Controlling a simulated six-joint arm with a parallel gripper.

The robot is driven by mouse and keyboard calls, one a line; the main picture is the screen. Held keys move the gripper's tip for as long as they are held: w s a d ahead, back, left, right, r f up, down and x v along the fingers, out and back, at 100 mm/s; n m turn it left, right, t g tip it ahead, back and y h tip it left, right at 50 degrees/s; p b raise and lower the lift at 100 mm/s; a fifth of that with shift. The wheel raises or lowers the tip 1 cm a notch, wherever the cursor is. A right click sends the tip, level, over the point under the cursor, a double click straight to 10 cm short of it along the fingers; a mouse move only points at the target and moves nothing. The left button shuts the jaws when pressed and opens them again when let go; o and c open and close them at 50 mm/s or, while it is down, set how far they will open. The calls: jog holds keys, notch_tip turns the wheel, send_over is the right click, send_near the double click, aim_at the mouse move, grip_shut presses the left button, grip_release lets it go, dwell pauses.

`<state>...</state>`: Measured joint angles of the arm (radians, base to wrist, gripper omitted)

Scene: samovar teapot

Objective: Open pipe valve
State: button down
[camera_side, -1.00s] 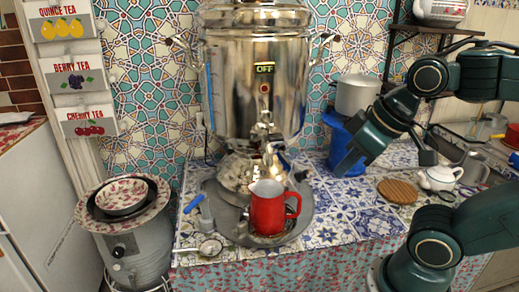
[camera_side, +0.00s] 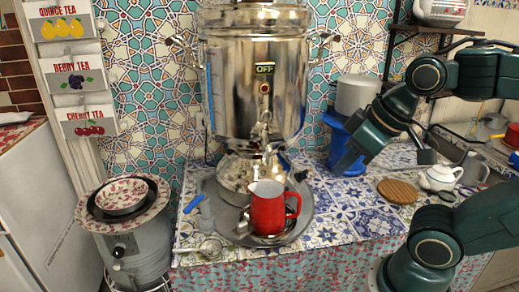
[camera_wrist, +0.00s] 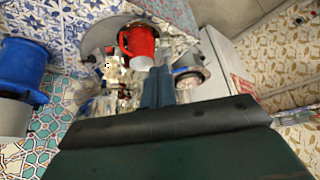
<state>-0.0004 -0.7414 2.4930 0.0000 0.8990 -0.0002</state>
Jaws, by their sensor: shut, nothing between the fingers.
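The pipe valve with a light blue lever (camera_side: 193,204) is at the left front of the tiled counter in the side view, beside the round tray. My gripper (camera_side: 345,165) is dark green and hangs above the counter, right of the samovar, well apart from the lever. Its fingers point down and left. In the wrist view, the two fingers (camera_wrist: 158,88) are together and empty. The steel samovar (camera_side: 255,85) shows a lit "OFF" sign.
A red mug (camera_side: 267,207) stands on the grey tray (camera_side: 297,218) under the samovar tap, between my gripper and the lever. A blue container (camera_side: 340,140), a wooden trivet (camera_side: 397,191) and a white teapot (camera_side: 440,177) are to the right. A grey heater (camera_side: 142,255) stands at left.

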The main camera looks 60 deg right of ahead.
jog(key=w+a+r, duration=0.1)
jog(key=w+r, duration=0.2)
jog(key=w, duration=0.9)
jog(key=n+g, duration=0.2)
send_over(195, 202)
jog(key=w+a, duration=0.2)
jog(key=w, duration=0.1)
notch_tip(195, 202, down, 17)
jog(key=shift+s+a+y, duration=0.15)
jog(key=shift+s+y, duration=0.1)
jog(key=shift+y, duration=0.05)
jog(key=d+x, duration=0.1)
jog(key=x, duration=0.9)
jog(key=shift+s+a+r, duration=0.1)
jog(key=shift+s+a, duration=0.05)
jog(key=shift+s, duration=1.8)
